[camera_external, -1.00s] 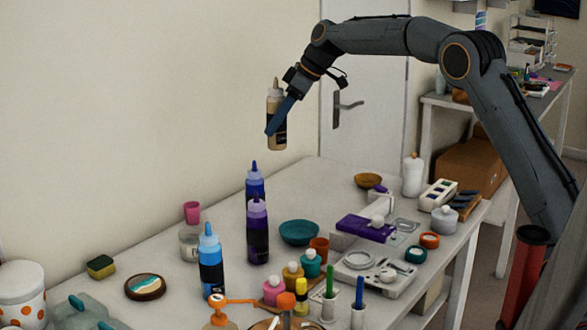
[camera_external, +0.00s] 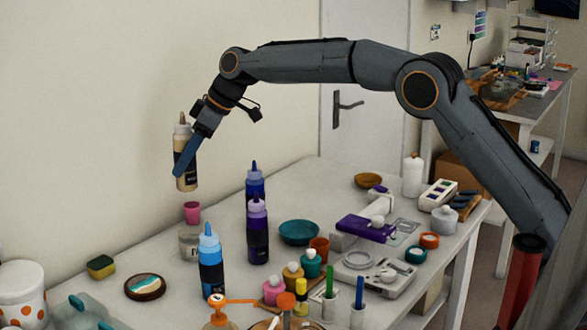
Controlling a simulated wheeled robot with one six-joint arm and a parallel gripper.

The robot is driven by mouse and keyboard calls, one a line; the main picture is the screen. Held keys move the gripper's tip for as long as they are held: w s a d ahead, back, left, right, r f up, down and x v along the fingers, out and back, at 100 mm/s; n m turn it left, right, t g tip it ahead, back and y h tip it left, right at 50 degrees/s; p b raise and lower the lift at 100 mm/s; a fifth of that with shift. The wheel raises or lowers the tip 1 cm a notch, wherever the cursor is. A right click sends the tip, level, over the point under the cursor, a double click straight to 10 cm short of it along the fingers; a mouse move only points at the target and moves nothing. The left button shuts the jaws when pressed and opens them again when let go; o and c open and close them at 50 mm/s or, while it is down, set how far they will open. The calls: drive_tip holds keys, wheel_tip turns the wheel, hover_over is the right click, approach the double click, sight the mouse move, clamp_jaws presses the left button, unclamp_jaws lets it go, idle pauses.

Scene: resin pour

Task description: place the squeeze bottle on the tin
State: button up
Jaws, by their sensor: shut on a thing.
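The squeeze bottle (camera_external: 186,150) is beige with a pale cap and a dark label. My gripper (camera_external: 184,164) is shut on it and holds it upright in the air, its blue finger crossing the front of the bottle. A small pale grey tin (camera_external: 189,244) with dark lettering stands on the table, partly hidden by the blue bottle. In the picture the held bottle is above the tin, with a visible gap; I cannot tell the exact depth. The top of the tin is hard to make out.
A pink cup (camera_external: 192,212) shows just behind the tin. A blue bottle (camera_external: 211,262) stands close to its right, with purple (camera_external: 257,235) and dark blue (camera_external: 255,184) bottles beyond. A sponge (camera_external: 101,267) and a round plaque (camera_external: 145,287) lie left. Table between is clear.

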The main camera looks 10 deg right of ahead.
drive_tip(key=p, duration=0.3)
hover_over(192, 234)
wheel_tip(192, 234, down, 12)
drive_tip(key=shift+w+r, duration=0.1)
drive_tip(key=shift+r, duration=0.15)
drive_tip(key=shift+a+f+b, duration=0.1)
drive_tip(key=shift+f+b, duration=0.05)
drive_tip(key=shift+b, duration=0.25)
drive_tip(key=o, duration=1.2)
drive_tip(key=shift+r, duration=0.2)
drive_tip(key=b+v, duration=0.2)
drive_tip(key=v, duration=1)
